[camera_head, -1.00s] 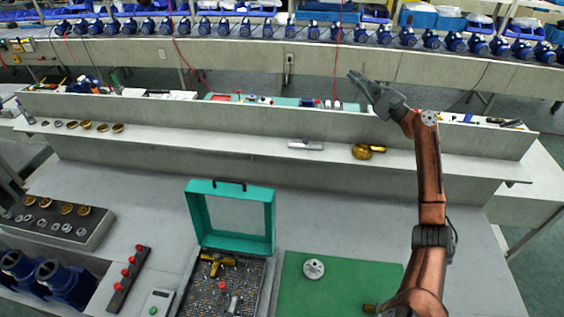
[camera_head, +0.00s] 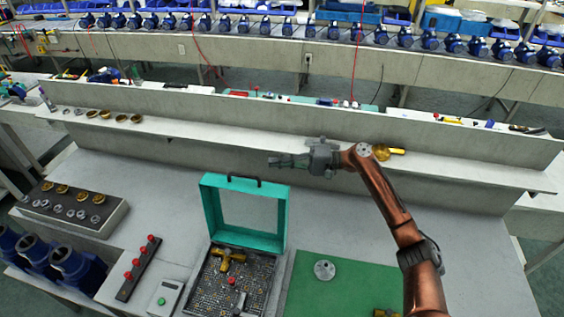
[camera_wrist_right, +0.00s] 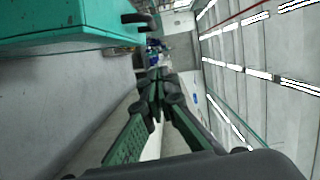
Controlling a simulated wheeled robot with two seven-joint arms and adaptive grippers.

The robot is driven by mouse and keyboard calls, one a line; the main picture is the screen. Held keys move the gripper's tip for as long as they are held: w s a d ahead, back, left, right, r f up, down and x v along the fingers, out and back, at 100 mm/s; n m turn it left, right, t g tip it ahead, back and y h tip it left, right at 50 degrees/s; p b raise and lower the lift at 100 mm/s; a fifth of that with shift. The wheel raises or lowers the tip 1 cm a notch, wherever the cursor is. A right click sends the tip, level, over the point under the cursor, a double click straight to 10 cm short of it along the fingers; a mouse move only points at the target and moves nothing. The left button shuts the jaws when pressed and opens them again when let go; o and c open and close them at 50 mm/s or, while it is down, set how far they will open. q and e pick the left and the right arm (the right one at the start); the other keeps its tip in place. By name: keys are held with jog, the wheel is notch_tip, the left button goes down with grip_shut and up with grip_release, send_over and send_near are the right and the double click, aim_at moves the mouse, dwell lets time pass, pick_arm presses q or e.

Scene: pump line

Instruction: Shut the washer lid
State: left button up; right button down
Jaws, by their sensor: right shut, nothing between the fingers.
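The washer's teal lid (camera_head: 213,214) stands open and upright, a frame with a clear window and a black handle (camera_head: 244,180) on its top edge. The washer's basket (camera_head: 212,291) below holds a brass fitting (camera_head: 232,258) and a red knob (camera_head: 231,280). My right gripper (camera_head: 272,162) is shut and empty, up and to the right of the handle, pointing left, apart from the lid. In the right wrist view the gripper (camera_wrist_right: 157,82) is shut, and the teal lid (camera_wrist_right: 60,22) with its dark handle (camera_wrist_right: 137,18) shows at upper left. My left gripper is not in view.
A green mat (camera_head: 345,283) with a metal disc (camera_head: 324,270) lies right of the washer. A ledge (camera_head: 200,135) runs behind, with a brass part (camera_head: 382,152) on it. A red-button strip (camera_head: 139,268) and control box (camera_head: 167,297) stand left of the washer.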

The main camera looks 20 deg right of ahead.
jog(key=s+a+p, duration=0.1)
jog(key=a, duration=0.6)
jog(key=shift+s+a+f+p, duration=0.2)
jog(key=shift+a+p, duration=0.1)
jog(key=shift+a, duration=0.05)
